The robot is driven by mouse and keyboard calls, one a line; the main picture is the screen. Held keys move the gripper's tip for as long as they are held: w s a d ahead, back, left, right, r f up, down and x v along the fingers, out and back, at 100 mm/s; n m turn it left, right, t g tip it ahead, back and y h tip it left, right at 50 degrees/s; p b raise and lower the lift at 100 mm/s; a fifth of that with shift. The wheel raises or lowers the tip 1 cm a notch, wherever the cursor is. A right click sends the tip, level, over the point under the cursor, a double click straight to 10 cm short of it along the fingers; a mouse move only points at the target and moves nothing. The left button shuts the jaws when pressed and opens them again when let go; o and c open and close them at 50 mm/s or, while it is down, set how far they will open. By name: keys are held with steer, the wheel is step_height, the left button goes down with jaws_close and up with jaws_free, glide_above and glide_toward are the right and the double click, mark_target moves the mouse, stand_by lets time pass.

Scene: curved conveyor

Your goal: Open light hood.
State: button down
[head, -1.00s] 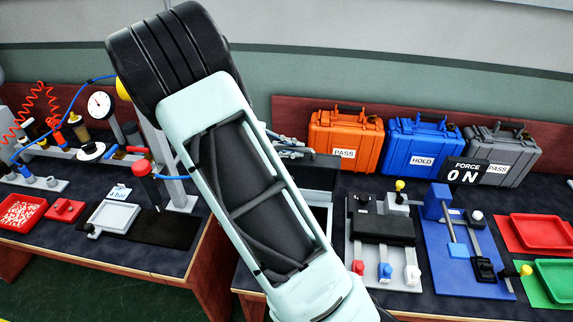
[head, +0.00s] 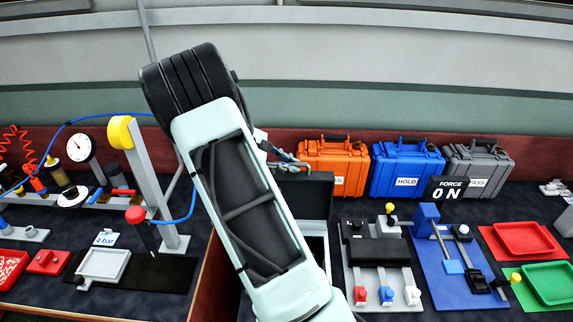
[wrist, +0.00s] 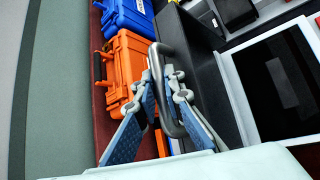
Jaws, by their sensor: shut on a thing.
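The light hood's black lid (head: 318,200) stands raised at the back of a box with a pale rim (head: 319,262), partly hidden behind my arm in the head view. In the wrist view the lid is a dark panel (wrist: 205,72) beside the white-framed box (wrist: 236,88), whose inside is dark. A grey metal loop handle (wrist: 158,72) sits at the lid. My gripper (wrist: 166,75) has its fingers on both sides of this handle and is shut on it. In the head view my gripper (head: 288,166) is at the lid's top edge, mostly hidden by my arm.
Orange (head: 331,165), blue (head: 407,170) and grey (head: 478,168) cases stand behind, the orange one close to my gripper. A fixture with coloured knobs (head: 378,252) lies right of the hood. A yellow-topped post (head: 152,185) stands left, across a gap between tables.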

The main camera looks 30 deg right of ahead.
stand_by(0.3)
steer(key=c, duration=2.3)
jaws_free()
steer(key=v, duration=1.2)
steer(key=shift+w, duration=0.1)
